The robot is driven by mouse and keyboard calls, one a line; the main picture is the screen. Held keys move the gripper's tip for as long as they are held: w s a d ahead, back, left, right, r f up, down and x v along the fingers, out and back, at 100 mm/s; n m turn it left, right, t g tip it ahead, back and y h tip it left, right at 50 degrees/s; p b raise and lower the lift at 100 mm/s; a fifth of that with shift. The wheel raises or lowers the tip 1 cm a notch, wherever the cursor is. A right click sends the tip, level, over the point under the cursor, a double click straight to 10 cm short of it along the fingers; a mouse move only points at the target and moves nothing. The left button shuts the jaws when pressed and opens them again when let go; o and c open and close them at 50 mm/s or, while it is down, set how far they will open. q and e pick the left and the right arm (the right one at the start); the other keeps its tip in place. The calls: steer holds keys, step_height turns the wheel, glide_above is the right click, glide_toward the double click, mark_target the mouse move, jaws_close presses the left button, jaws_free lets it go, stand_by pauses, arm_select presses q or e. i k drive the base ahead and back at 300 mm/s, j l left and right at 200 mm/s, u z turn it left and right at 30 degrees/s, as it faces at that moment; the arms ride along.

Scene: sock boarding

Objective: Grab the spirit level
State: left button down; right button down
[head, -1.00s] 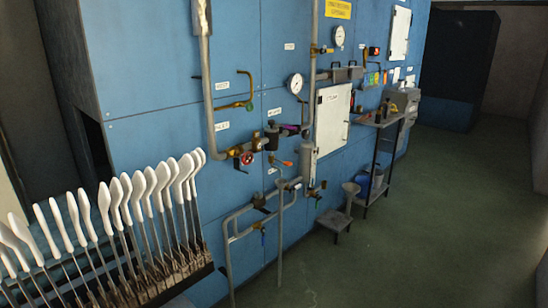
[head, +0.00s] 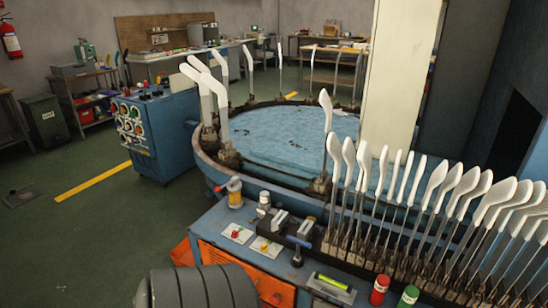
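The spirit level (head: 333,284) is a small yellow-green bar near the bottom of the head view. It appears to lie on a grey metal plate (head: 326,292) on the front of the blue bench (head: 215,232). Nothing visible touches it from above. Neither of my grippers is in view.
A red can (head: 379,289) and a green can (head: 408,296) stand right of the level. A row of upright white sock boards (head: 440,185) stands close behind. A round blue table (head: 285,135) lies beyond.

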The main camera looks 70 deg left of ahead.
mark_target(341, 289)
steer(key=u, duration=1.6)
steer(key=i+j+u, duration=0.1)
steer(key=i, duration=0.35)
steer(key=i+j, duration=0.25)
steer(key=i, duration=0.25)
steer(key=k+j+u, duration=0.05)
